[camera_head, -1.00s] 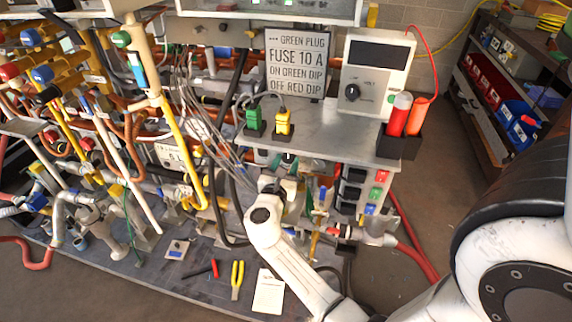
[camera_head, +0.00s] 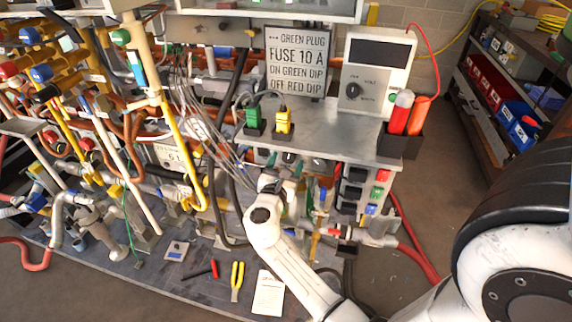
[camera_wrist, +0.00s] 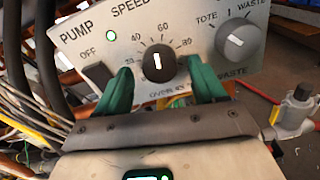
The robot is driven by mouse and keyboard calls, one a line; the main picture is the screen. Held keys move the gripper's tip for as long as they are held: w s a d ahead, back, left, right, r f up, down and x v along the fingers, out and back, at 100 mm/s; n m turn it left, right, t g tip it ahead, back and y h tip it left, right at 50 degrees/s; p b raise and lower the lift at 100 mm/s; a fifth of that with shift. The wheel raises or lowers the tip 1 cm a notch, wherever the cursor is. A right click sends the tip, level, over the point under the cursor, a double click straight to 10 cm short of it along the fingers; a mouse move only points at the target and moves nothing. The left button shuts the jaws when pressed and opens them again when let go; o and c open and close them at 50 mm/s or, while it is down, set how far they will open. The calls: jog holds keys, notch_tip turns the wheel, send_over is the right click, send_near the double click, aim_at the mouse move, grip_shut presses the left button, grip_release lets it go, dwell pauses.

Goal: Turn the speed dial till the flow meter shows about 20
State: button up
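The speed dial (camera_wrist: 158,63) is a black knob with a white pointer line on the tilted pump panel (camera_wrist: 97,42), in the wrist view. Its line stands nearly upright, close to the 60 mark. My gripper (camera_wrist: 160,67) has its two green fingers on either side of the dial, with visible gaps, so it is open around it. In the head view, my gripper and the dial are mostly hidden behind my wrist and the shelf. A pale box with small dark digits (camera_head: 176,157), possibly the flow meter, stands among the pipes; its digits are too small to read surely.
An OFF switch (camera_wrist: 97,75) is left of the dial, and a grey TOTE/WASTE selector (camera_wrist: 236,41) is right. Cables and pipes crowd the left. A metal shelf (camera_head: 335,132) overhangs my wrist. Pliers (camera_head: 237,280) and a paper sheet (camera_head: 268,295) lie on the bench.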

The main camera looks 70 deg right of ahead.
jog(key=shift+a, duration=0.1)
jog(key=a, duration=1)
jog(key=shift+s+a, duration=0.3)
jog(key=shift+s, duration=0.15)
jog(key=s+a+f+m+y+p, duration=0.2)
jog(key=s+a+f+m+y, duration=0.75)
jog(key=m+y, duration=0.35)
jog(key=s+a+m+y, duration=0.1)
jog(key=a+m+y, duration=0.3)
jog(key=a, duration=0.6)
jog(key=shift+s+a+y+p, duration=0.2)
jog(key=shift+a+y+p, duration=0.15)
jog(key=shift+y+p, duration=0.05)
dwell(2.7)
